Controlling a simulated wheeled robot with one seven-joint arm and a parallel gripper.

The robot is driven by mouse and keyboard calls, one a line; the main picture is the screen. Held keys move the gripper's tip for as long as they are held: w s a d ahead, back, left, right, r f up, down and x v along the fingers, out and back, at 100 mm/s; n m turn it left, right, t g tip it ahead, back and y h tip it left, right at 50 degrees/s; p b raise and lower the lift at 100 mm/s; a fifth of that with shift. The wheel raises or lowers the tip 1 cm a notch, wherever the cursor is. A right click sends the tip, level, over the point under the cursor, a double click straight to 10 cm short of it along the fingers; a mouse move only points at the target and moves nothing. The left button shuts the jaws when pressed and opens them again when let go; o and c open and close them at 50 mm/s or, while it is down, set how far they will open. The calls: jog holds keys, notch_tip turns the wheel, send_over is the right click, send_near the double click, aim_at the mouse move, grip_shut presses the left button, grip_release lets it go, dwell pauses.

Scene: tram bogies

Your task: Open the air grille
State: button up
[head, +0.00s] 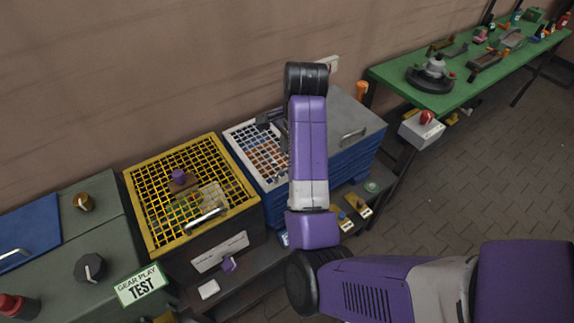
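Two grilles stand side by side on the bench, and I cannot tell which one is the air grille. A yellow-framed grille (235,217) lies flat on a dark box, with a bright bar handle (206,216) near its front edge. It appears closed, with a purple knob-like piece (179,175) showing at its middle. A white grille (238,134) lies to its right on a blue case, partly hidden behind my arm. My gripper (268,120) is over the back of the white grille, mostly hidden by my wrist; its finger gap and any contact are unclear.
A grey lid (365,118) with a handle sits right of my arm on a blue case (350,166). A grey cabinet with knobs (90,267) and a "Gear Play Test" sign (141,285) are at left. A green table (410,90) holds parts at back right. Floor at right is clear.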

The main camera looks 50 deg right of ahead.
jog(key=b+x, duration=0.3)
jog(key=x, duration=0.1)
jog(key=shift+s+a+f, duration=0.15)
jog(key=shift+x, duration=0.95)
grip_shut()
dwell(0.7)
